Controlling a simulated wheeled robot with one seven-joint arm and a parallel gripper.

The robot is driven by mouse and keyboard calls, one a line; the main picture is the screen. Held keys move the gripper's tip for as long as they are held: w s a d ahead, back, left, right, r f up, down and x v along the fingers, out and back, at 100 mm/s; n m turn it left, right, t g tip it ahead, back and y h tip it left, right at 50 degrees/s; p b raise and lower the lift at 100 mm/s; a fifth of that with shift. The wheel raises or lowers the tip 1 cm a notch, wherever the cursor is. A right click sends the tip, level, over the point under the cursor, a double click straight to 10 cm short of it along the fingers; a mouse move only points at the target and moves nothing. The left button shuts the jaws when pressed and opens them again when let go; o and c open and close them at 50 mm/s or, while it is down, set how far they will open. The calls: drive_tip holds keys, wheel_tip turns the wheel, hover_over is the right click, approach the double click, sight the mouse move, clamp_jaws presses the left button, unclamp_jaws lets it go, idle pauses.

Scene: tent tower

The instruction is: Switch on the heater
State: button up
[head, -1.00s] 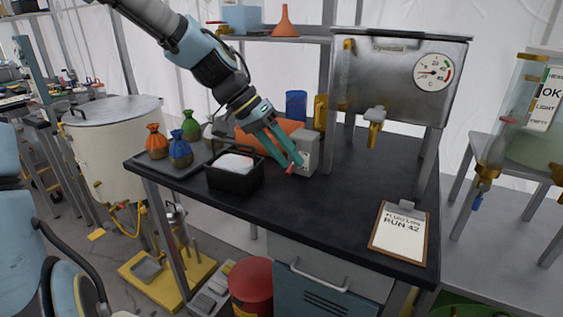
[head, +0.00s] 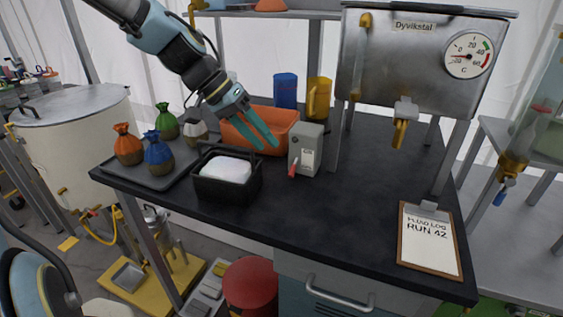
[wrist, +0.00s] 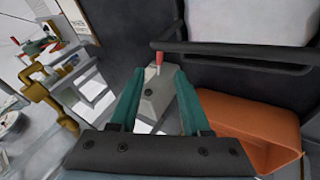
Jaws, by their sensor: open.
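A small grey box (head: 307,148) with a white label stands on the black bench. A short red lever (head: 292,168) sticks out low on its left side and points down. A steel tank (head: 410,65) marked Dyvikstal, with a round dial (head: 468,55), stands behind it to the right. My gripper (head: 263,138) is open and empty, left of the grey box and apart from it, over the orange bin (head: 262,128). In the wrist view, the grey box (wrist: 158,95) and red lever tip (wrist: 158,57) show between the open fingers (wrist: 157,75).
A black basket (head: 228,185) with white contents stands front left of the grey box. A tray (head: 150,172) with several tied bags is further left. A clipboard (head: 430,240) lies at the right. The bench (head: 345,215) in front of the box is clear.

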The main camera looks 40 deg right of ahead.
sight(290, 171)
drive_tip(key=x, duration=0.8)
drive_tip(key=shift+s+d+f+p, duration=0.2)
drive_tip(key=shift+f+p, duration=0.1)
drive_tip(key=shift+p, duration=0.05)
drive_tip(key=shift+c, duration=0.2)
clamp_jaws()
